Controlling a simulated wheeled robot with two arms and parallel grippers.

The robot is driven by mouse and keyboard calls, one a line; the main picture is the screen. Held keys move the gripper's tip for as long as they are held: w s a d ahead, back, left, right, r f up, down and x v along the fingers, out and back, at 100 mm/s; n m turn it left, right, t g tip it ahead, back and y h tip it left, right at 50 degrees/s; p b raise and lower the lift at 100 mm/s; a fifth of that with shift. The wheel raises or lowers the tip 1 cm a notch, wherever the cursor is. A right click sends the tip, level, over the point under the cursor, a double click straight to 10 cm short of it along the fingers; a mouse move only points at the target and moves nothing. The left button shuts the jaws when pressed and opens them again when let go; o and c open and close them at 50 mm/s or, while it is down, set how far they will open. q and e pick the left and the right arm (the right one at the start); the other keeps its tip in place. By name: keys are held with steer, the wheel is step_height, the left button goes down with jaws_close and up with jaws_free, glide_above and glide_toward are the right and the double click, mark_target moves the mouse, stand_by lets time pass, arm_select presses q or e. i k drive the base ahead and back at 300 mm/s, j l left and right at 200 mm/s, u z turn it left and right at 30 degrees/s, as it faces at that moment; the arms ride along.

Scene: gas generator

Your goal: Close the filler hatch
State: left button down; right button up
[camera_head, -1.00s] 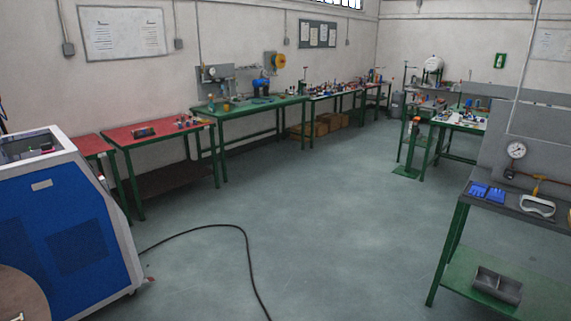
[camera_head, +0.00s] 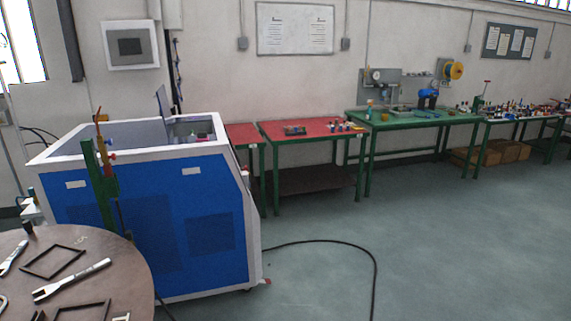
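The blue and white generator (camera_head: 165,215) stands at the left in the head view. On its top is an opening (camera_head: 192,131) at the right end, with small parts inside. A thin dark panel (camera_head: 162,103) stands upright at this opening and looks like the raised filler hatch. I cannot tell its hinge from here. Neither of my grippers is in view.
A round table (camera_head: 110,250) with wrenches and square frames stands at the front left, before the generator. A green post (camera_head: 102,190) rises between them. A black cable (camera_head: 340,242) lies on the floor. Red benches (camera_head: 310,135) and a green bench (camera_head: 415,120) line the wall. The floor at right is open.

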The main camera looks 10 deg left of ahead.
mark_target(162, 110)
steer(key=i+u, duration=0.4)
steer(key=i, duration=0.9)
